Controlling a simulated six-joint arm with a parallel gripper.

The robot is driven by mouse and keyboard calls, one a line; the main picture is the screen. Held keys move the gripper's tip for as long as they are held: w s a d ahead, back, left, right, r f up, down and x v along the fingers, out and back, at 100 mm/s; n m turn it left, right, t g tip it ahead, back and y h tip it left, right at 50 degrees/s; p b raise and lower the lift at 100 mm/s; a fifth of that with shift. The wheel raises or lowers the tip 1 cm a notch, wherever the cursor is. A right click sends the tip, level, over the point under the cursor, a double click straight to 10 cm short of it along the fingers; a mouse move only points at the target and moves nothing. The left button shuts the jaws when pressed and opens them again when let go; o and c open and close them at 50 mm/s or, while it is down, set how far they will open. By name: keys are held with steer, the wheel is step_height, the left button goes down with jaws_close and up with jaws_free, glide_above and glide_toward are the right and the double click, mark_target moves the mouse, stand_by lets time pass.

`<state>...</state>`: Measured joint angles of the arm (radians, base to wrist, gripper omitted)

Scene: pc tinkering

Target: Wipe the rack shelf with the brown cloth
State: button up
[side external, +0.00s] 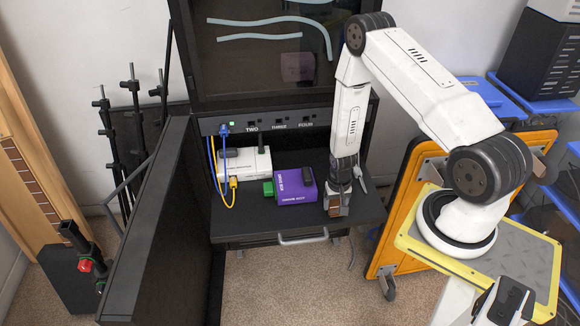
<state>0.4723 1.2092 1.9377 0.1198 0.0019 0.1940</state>
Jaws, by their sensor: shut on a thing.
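The black rack shelf (262,229) sticks out from the open rack in the middle of the side external view. My gripper (341,187) points down over the right part of the shelf, just right of the purple box. It is shut on the brown cloth (336,208), a small brown piece below the fingers. The cloth is low at the shelf surface; I cannot tell if it presses on it. The fingers and arm hide part of the cloth.
A purple box (297,186) with a green connector (268,188) and a white device (243,164) with an antenna stand on the shelf. Blue and yellow cables (226,188) hang at left. The open rack door (160,225) stands left. The shelf's front strip is clear.

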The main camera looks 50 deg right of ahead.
steer(key=shift+f, duration=0.55)
steer(key=shift+w+d+r, duration=0.1)
steer(key=shift+w+d, duration=0.75)
steer(key=shift+s+a, duration=0.9)
steer(key=shift+s, duration=0.05)
steer(key=shift+w+d, duration=0.9)
steer(key=shift+s+a+f, duration=0.25)
steer(key=shift+s+a, duration=0.65)
steer(key=shift+s, duration=0.05)
